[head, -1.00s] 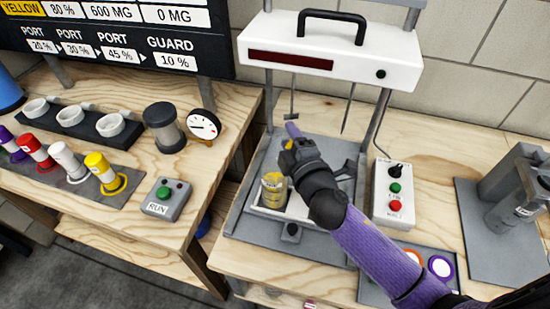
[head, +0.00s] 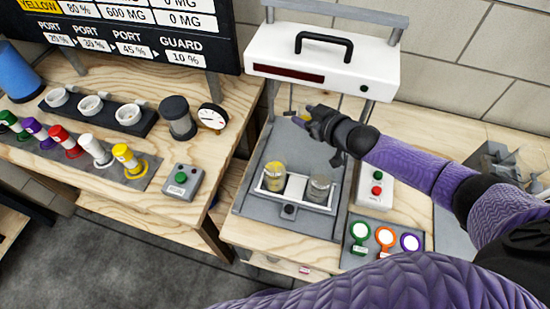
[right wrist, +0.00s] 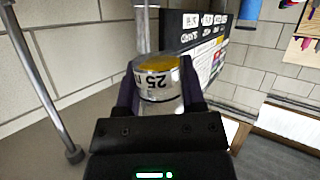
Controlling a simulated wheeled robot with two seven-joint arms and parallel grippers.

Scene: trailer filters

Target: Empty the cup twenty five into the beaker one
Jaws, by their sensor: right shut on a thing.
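My right gripper (head: 306,119) is shut on a small cup with a yellow part, held up in front of the balance-like stand. In the right wrist view, the cup (right wrist: 158,80) sits between the fingers; its white label reads "25", upside down in the picture. The fingers and arm largely hide the cup in the head view. Below, a white tray (head: 262,192) holds a jar with yellow contents (head: 274,177) and a grey jar (head: 318,189). I cannot read which one is beaker one. My left gripper is out of view.
A white-topped stand (head: 322,62) with thin hanging rods is close behind my gripper. A control box (head: 374,190) and coloured discs (head: 386,237) lie to the right. The left bench holds coloured vials (head: 95,149), white cups (head: 91,105) and a gauge (head: 212,117).

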